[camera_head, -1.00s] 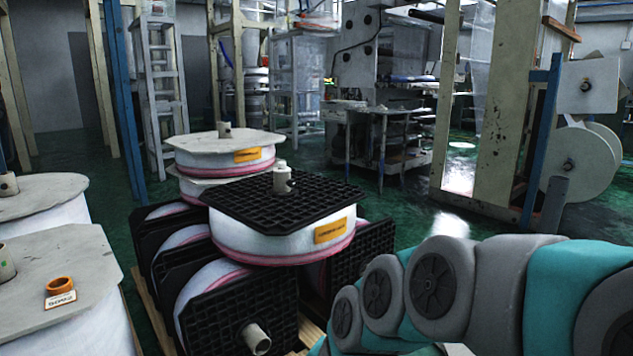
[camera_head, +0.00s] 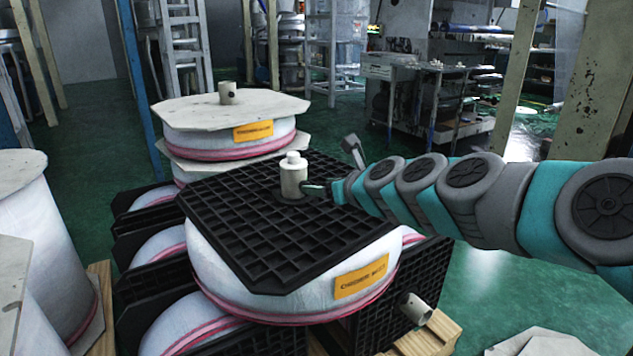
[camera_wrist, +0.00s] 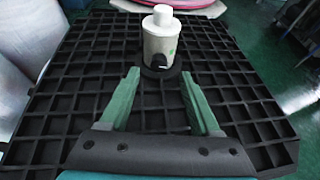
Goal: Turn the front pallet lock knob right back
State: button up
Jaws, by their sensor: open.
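The front pallet lock knob (camera_head: 293,178) is a pale upright post with a narrower round cap. It stands in the middle of the black grid pallet (camera_head: 240,235) on top of the front film roll (camera_head: 300,285). My gripper (camera_head: 317,189) comes in from the right, low beside the knob. Its two green fingers (camera_wrist: 160,78) are open, with the knob's base just beyond and between their tips. Nothing is held, and I cannot tell whether the fingers touch it.
A stack of rolls with a pale octagonal board (camera_head: 220,112) and its own knob (camera_head: 227,93) stands behind. Large white rolls (camera_head: 45,225) are at the left. More rolls with black end plates lie under the front one.

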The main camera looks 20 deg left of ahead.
jog(key=shift+x, duration=3.05)
jog(key=shift+s, duration=0.1)
grip_shut()
